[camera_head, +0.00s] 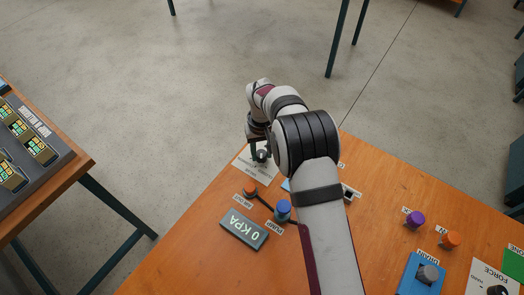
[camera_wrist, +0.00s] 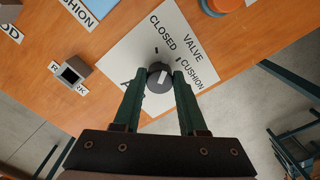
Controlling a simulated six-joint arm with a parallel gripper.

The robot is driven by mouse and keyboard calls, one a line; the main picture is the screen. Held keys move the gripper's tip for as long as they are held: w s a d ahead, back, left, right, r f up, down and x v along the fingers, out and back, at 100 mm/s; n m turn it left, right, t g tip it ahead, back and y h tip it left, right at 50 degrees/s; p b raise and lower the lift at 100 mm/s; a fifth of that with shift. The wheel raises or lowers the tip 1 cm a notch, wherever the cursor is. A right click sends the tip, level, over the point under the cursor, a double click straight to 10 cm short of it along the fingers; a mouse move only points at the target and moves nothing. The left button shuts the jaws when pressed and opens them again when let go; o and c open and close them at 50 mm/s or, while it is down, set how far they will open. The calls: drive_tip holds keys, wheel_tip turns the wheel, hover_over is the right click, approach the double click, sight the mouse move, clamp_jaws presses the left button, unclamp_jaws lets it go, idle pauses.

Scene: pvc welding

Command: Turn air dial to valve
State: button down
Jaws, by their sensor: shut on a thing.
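The air dial (camera_wrist: 159,79) is a dark round knob with a pale pointer mark, on a white plate (camera_wrist: 130,50) near the table's corner. The plate reads CLOSED, VALVE and CUSHION around the dial; another label starting with A is partly hidden by my left finger. The mark seems to tilt toward the upper right, between CLOSED and VALVE, but it is small. My gripper (camera_wrist: 158,75) is shut on the dial, one green finger on each side. In the head view my gripper (camera_head: 260,149) is over the plate (camera_head: 252,169), and my arm hides part of the area.
A 0 KPA display (camera_head: 243,230), an orange knob (camera_head: 250,189) and a blue knob (camera_head: 284,209) stand close by. A small square socket (camera_wrist: 72,73) is left in the wrist view. Purple (camera_head: 415,219) and orange (camera_head: 451,239) knobs stand farther right. Floor lies beyond the table edge.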

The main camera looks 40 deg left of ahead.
sight(261, 154)
drive_tip(key=m, duration=0.5)
drive_tip(key=shift+a+m, duration=0.1)
drive_tip(key=shift+m, duration=0.6)
drive_tip(key=shift+c, duration=2.3)
unclamp_jaws()
wheel_tip(261, 154, up, 16)
drive_tip(key=shift+f, duration=0.1)
